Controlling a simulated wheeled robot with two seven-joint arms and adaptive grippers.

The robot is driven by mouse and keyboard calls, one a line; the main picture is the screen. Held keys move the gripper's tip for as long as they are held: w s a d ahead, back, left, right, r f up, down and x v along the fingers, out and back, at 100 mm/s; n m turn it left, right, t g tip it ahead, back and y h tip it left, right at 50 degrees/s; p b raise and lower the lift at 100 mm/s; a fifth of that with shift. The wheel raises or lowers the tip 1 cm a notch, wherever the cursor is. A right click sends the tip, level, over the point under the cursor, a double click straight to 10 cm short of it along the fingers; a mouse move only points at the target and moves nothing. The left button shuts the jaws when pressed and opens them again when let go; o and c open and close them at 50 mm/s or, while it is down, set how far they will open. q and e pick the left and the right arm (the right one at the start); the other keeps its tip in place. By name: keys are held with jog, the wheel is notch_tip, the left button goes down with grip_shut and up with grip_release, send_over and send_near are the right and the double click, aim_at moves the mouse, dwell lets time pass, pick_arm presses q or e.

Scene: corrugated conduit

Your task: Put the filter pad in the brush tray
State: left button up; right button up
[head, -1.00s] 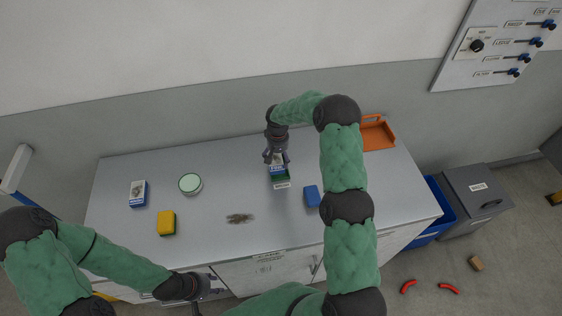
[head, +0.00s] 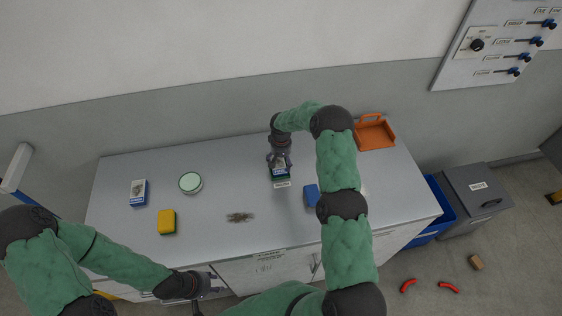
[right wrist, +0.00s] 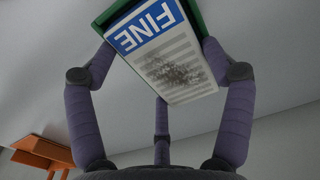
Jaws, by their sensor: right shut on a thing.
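The filter pad (right wrist: 175,65) is a flat white pad with a blue band reading FINE and a dark smudge. A green piece (right wrist: 190,12) shows behind it; I cannot tell whether it is a separate holder. In the head view the pad (head: 279,172) is at the back middle of the bench, partly hidden by my right gripper (head: 279,160). That gripper's fingers, also in the right wrist view (right wrist: 158,62), are shut on the pad's sides. The orange brush tray (head: 375,147) lies at the bench's back right. My left gripper (head: 208,289) is open and empty at the front edge.
The bench (head: 215,160) also holds a blue-and-white pack (head: 138,193), a round tin (head: 190,183), a yellow sponge (head: 166,221), a dark debris patch (head: 240,217) and a blue block (head: 311,195). My right arm passes over the bench's right side.

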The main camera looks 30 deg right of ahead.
aim_at(281, 163)
jog(key=o, duration=1.1)
jog(key=shift+f, duration=0.1)
notch_tip(281, 163, up, 12)
jog(key=shift+r, duration=0.2)
